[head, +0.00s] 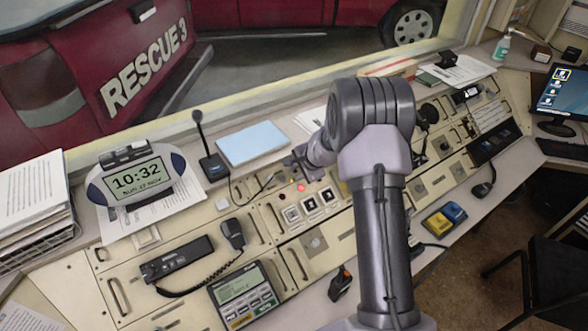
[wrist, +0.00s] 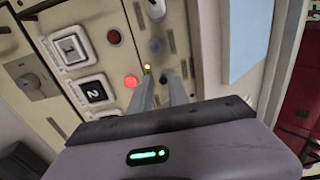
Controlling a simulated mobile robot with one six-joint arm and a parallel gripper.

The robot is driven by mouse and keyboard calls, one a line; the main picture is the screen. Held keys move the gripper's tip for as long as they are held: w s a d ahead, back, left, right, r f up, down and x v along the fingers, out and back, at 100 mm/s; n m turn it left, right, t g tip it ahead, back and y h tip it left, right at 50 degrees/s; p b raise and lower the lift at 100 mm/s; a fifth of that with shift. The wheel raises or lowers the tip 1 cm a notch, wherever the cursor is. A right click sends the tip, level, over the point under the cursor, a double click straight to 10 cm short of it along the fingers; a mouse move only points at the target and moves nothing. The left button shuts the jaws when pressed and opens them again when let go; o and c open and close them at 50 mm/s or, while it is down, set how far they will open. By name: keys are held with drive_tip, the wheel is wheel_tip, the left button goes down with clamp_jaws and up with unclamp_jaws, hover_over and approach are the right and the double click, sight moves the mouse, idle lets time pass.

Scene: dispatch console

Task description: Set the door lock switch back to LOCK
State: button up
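In the wrist view, my gripper (wrist: 158,78) points at the console panel with its two grey fingers a little apart, and I see nothing held between them. A dark round knob or switch (wrist: 157,45) sits on the cream panel just past the fingertips. A paler knob (wrist: 155,9) is farther up. No label is readable, so I cannot tell which control is the door lock switch or how it is set. A lit red lamp (wrist: 131,81) and a small yellow lamp (wrist: 147,67) are beside the fingertips. In the head view, my gripper (head: 298,163) is over the panel, partly hidden by my arm.
Numbered square buttons (wrist: 95,92) lie left of the fingers in the wrist view. In the head view, a desk microphone (head: 211,160), a blue pad (head: 252,144) and a clock (head: 138,178) stand behind the panel. A handset radio (head: 178,258) lies in front.

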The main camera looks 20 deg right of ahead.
drive_tip(key=v, duration=0.6)
drive_tip(key=shift+p, duration=0.35)
idle(0.4)
